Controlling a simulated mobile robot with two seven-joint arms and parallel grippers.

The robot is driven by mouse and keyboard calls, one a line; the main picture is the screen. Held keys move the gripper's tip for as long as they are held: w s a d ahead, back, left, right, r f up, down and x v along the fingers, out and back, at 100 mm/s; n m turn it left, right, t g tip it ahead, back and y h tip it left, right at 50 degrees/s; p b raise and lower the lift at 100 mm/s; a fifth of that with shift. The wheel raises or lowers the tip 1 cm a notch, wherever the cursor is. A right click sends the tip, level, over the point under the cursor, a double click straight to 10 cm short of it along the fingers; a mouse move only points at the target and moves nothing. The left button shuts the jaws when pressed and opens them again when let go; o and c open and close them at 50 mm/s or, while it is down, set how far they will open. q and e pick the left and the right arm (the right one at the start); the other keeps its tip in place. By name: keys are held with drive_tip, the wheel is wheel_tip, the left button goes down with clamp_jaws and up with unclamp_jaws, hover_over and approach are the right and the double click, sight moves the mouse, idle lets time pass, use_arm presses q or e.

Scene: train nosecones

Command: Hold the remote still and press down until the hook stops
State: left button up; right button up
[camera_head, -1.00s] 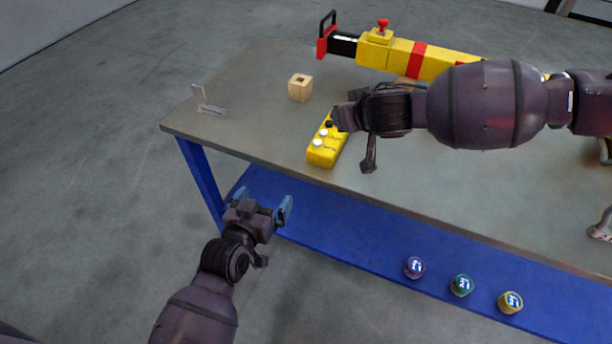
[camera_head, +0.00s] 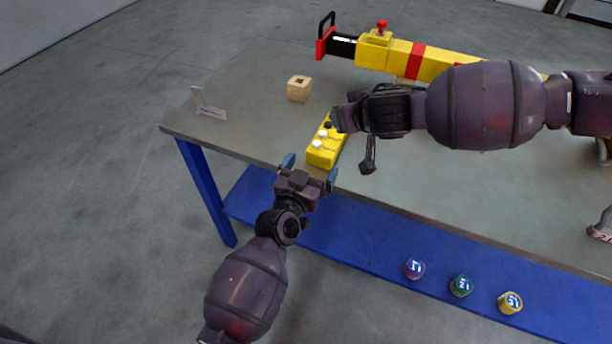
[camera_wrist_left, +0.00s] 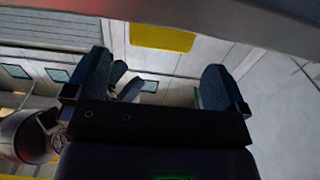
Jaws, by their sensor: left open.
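The yellow remote (camera_head: 323,155) lies on the grey table near its front edge, with white buttons and a dark one on top. My left gripper (camera_head: 309,173) is open and empty just in front of the remote's near end, with its fingers spread. In the left wrist view its two blue fingers (camera_wrist_left: 155,85) stand apart with nothing between them. My right gripper (camera_head: 343,118) is at the remote's far end; its fingers are mostly hidden, so its grip cannot be told. I cannot make out a hook.
A wooden block with a square hole (camera_head: 299,95) and a small label stand (camera_head: 210,111) are on the table (camera_head: 240,108). A yellow and red device (camera_head: 440,64) lies at the back. Several coloured numbered pieces, including a purple one (camera_head: 414,268), sit on the blue lower shelf (camera_head: 365,246).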

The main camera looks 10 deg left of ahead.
sight(323, 146)
use_arm(q)
drive_tip(key=shift+x, duration=3.85)
drive_tip(key=shift+c, duration=0.3)
drive_tip(key=c, duration=1.1)
use_arm(e)
drive_tip(key=shift+c, duration=0.3)
clamp_jaws()
